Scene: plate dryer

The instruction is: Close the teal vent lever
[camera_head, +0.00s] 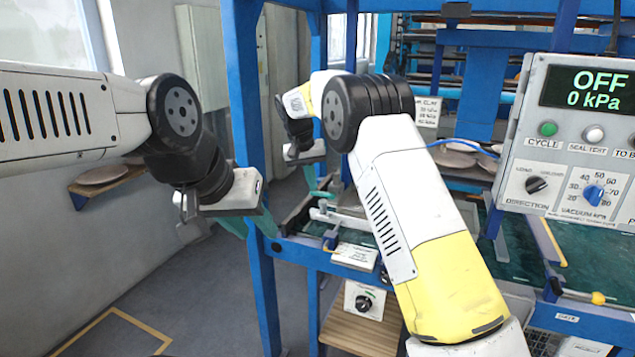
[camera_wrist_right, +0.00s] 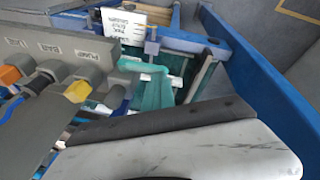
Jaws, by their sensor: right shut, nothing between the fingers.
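The teal vent lever (camera_wrist_right: 140,68) shows in the right wrist view as a short teal bar just beyond the end of a grey valve block (camera_wrist_right: 50,65). In the head view a small teal piece (camera_head: 321,195), apparently the same lever, lies just below my right gripper (camera_head: 308,176). My right gripper is shut and empty, close to the lever; whether they touch cannot be told. Teal finger shapes (camera_wrist_right: 152,100) show below the lever in the wrist view. My left gripper (camera_head: 252,224) is open and empty, away to the left beside a blue post.
Orange and yellow handles (camera_wrist_right: 78,91) sit on the valve block, near labels BAG and PUMP. A blue frame post (camera_head: 250,150) stands between my grippers. A control panel (camera_head: 575,140) reading OFF, 0 kPa is at the right. A wooden shelf (camera_head: 110,183) is at the left.

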